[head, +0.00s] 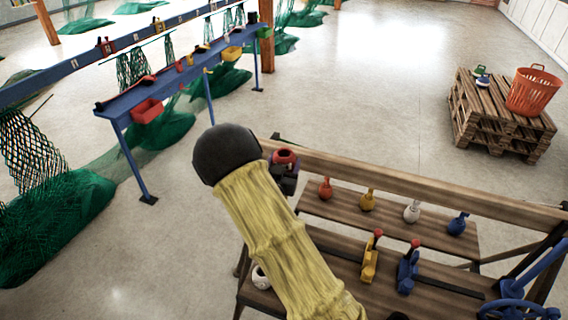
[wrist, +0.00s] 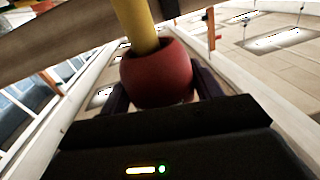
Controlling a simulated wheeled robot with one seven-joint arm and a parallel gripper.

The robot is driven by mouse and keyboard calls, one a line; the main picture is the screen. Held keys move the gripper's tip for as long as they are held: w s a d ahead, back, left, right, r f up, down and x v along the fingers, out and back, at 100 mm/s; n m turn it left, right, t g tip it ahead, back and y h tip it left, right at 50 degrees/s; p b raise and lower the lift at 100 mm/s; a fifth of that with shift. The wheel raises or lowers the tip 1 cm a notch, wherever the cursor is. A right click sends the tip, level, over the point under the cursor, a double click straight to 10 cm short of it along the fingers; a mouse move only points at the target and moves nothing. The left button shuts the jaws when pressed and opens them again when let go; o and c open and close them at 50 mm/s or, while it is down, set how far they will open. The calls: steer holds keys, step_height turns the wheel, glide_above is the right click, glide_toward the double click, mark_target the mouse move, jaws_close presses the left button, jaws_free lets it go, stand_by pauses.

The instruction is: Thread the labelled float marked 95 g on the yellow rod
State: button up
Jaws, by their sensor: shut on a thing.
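A red float (wrist: 160,82) with a dark round opening is between the fingers of my gripper (wrist: 163,88) in the wrist view. The yellow rod (wrist: 135,22) comes down from the top of that view, and its lower end meets the float's opening. It looks inside the opening, but how deep I cannot tell. In the head view the red float (head: 285,157) sits at my dark gripper (head: 286,178), beside the wooden rack's upper left end. No weight mark is readable on it. The rod is not clear in the head view, where my arm hides part of the rack.
The wooden rack (head: 420,178) carries orange, yellow, white and blue bulb-shaped pieces, with yellow and blue levers below. A white round piece (head: 261,277) is at lower left. A pallet (head: 485,115) bears an orange basket (head: 534,92). A blue bench (head: 180,75) stands behind; floor between is clear.

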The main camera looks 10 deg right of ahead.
steer(key=shift+f+b, duration=0.9)
steer(key=shift+f, duration=0.2)
steer(key=o, duration=1.1)
steer(key=b+v, duration=0.5)
steer(key=v, duration=1.2)
steer(key=shift+b, duration=0.3)
steer(key=shift+s, duration=0.15)
